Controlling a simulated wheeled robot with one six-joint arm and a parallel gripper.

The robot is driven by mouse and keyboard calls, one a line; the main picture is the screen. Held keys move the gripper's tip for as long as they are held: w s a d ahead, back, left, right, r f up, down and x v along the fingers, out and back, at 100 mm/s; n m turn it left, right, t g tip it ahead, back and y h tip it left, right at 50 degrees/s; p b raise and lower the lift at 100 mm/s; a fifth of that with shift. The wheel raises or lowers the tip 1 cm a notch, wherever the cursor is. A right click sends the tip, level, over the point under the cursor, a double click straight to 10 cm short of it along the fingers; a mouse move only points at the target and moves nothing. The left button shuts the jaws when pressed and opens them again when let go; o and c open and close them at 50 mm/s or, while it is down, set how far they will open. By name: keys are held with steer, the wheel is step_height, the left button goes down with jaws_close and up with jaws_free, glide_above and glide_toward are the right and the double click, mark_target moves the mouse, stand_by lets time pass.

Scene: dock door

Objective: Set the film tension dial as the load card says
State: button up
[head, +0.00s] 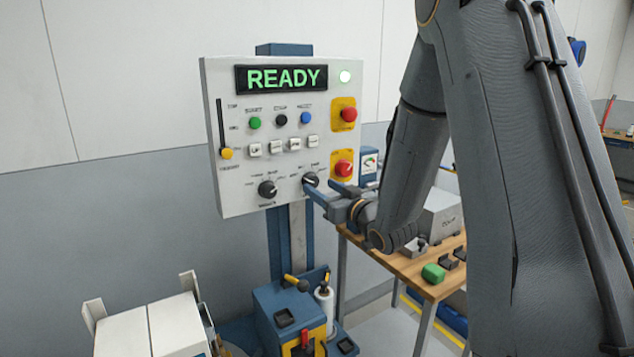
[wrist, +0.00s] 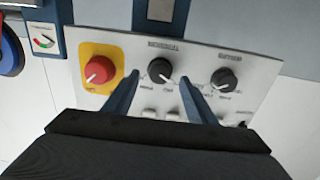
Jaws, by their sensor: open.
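A white control panel (head: 225,185) carries two black dials low on its face. The right dial (head: 310,179) is at my gripper (head: 320,189); the left dial (head: 268,188) stands free. In the wrist view, my gripper (wrist: 157,76) is open, with its two blue fingers on either side of one dial (wrist: 159,70). A gap shows beside that dial; I cannot tell whether the tips reach around it. The other dial (wrist: 223,79) is to the right there. The dial lettering is too small to read. I cannot make out a load card.
A lit READY display (head: 281,79) tops the panel. A slider (head: 226,153) is at its left. A wooden table (head: 400,266) with objects stands right, behind my arm.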

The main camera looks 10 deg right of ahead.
mark_target(314, 183)
steer(key=shift+p+x, duration=0.5)
steer(key=shift+x, duration=1.4)
steer(key=c, duration=1)
steer(key=shift+c, duration=0.2)
